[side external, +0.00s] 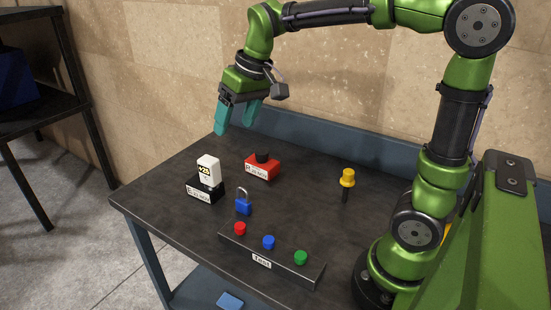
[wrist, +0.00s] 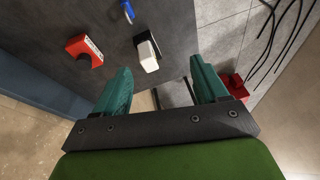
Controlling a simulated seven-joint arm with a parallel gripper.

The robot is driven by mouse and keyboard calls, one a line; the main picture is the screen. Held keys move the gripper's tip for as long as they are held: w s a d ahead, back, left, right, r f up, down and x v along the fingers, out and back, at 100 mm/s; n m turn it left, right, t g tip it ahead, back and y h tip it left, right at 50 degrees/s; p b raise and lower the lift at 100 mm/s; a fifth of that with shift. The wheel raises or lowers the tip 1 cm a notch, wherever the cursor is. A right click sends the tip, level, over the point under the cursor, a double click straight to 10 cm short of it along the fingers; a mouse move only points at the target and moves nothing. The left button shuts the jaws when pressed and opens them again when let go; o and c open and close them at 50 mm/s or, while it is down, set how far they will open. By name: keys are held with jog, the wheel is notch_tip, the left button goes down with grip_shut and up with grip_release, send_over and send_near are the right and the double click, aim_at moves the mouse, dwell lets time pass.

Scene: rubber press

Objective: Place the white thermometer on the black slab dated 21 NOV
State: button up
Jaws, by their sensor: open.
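The white thermometer (side external: 208,166), a blocky white body with a yellow-on-black display, stands upright and appears to rest on the black slab (side external: 205,193) at the table's left. The slab has a white date label on its front, too small to read surely. The thermometer (wrist: 149,57) also shows in the wrist view, beyond my fingertips; the slab is mostly hidden there. My gripper (side external: 235,122) has teal fingers, is open and empty, and hangs above the back left of the table, apart from the thermometer. Its spread fingers show in the wrist view (wrist: 161,82).
A red slab (side external: 262,172) with a black object on top sits behind and right of the thermometer. A blue padlock (side external: 243,206) stands close by. A button panel (side external: 272,254) lies in front, and a yellow-handled tool (side external: 347,180) stands right.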

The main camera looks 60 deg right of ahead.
jog(key=s+a+f+m+t, duration=0.1)
jog(key=s, duration=0.6)
jog(key=s+a+f+m+t, duration=0.1)
jog(key=s+f+t, duration=0.1)
jog(key=s, duration=0.5)
jog(key=shift+s+a+f+t+y, duration=0.2)
jog(key=shift+a+t+y, duration=0.1)
jog(key=shift+y, duration=0.1)
